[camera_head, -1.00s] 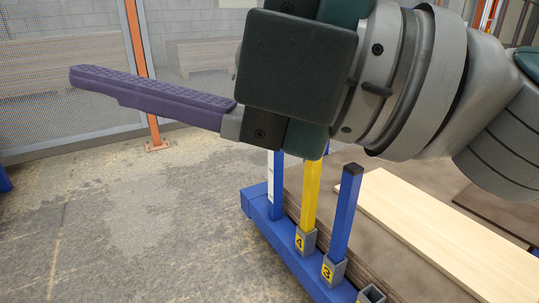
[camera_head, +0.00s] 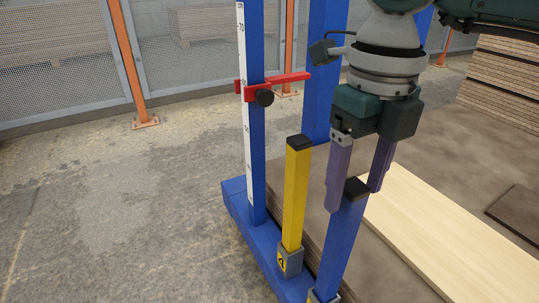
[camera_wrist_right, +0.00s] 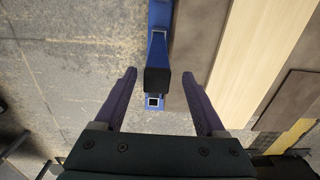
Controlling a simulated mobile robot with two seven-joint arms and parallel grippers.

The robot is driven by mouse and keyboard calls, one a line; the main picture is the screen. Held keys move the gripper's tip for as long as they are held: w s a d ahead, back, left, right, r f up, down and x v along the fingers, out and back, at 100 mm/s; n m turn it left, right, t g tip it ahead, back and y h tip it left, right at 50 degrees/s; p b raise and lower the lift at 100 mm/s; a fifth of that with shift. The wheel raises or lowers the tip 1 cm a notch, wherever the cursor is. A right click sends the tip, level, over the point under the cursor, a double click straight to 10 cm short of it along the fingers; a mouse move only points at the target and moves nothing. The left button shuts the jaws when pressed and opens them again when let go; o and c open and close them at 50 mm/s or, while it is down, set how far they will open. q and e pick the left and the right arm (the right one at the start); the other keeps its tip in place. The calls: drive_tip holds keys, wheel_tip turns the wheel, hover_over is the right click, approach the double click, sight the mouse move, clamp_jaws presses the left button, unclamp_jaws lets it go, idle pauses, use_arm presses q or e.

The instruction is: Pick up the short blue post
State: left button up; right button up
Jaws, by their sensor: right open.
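The short blue post (camera_head: 342,245) with a black cap stands upright in a socket on the blue base rail in the head view. My right gripper (camera_head: 355,200) points down at its top, with a purple finger on each side of the cap in the picture. The right wrist view shows my right gripper (camera_wrist_right: 159,75) with its fingers wide apart and the black cap (camera_wrist_right: 157,80) between the tips, with gaps on both sides. I cannot tell exactly how deep the post sits between the fingers. My left gripper is not in view.
A yellow post (camera_head: 296,195) stands close to the left of the blue one. Behind it a tall blue upright (camera_head: 257,150) carries a scale and a red slider (camera_head: 276,83). A pale board (camera_head: 440,235) lies to the right. The floor at left is clear.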

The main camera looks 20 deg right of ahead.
sight(347, 215)
drive_tip(key=f+b, duration=0.1)
drive_tip(key=f, duration=0.2)
drive_tip(key=f+b, duration=0.2)
drive_tip(key=f, duration=0.1)
drive_tip(key=shift+a+b, duration=0.2)
drive_tip(key=shift+b, duration=0.1)
drive_tip(key=shift+r, duration=0.1)
drive_tip(key=c, duration=0.3)
clamp_jaws()
idle(0.6)
